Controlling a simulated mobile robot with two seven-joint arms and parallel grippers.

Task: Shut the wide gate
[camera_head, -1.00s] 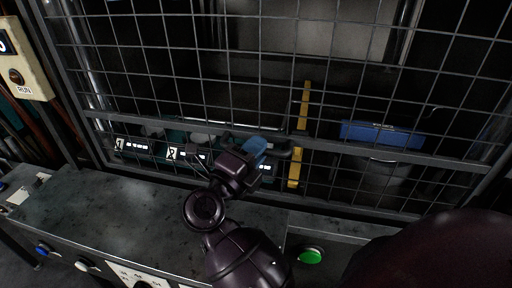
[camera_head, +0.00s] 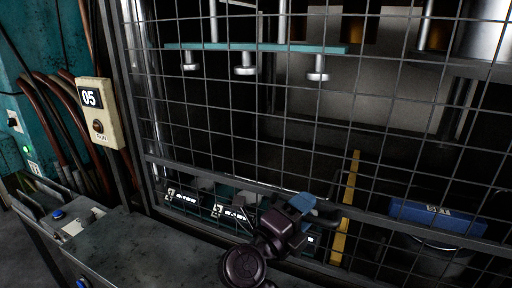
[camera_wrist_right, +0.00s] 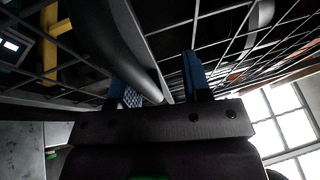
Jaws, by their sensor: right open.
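The wide gate (camera_head: 240,110) is a dark steel frame filled with wire mesh, and it spans most of the head view. I cannot tell whether it is fully shut. My right gripper (camera_head: 303,203), with blue finger pads, is at the gate's lower rail, just left of a yellow upright bar. In the right wrist view my open gripper (camera_wrist_right: 162,85) has a thick dark curved handle bar (camera_wrist_right: 125,45) reaching between its two fingers. The fingers do not look closed on it. My left gripper is not in view.
A cream control box marked 05 (camera_head: 99,112) hangs left of the gate. A grey bench (camera_head: 150,245) runs along the front. Behind the mesh are the yellow bar (camera_head: 346,210), a blue-topped bin (camera_head: 435,216) and a teal rack (camera_head: 255,47).

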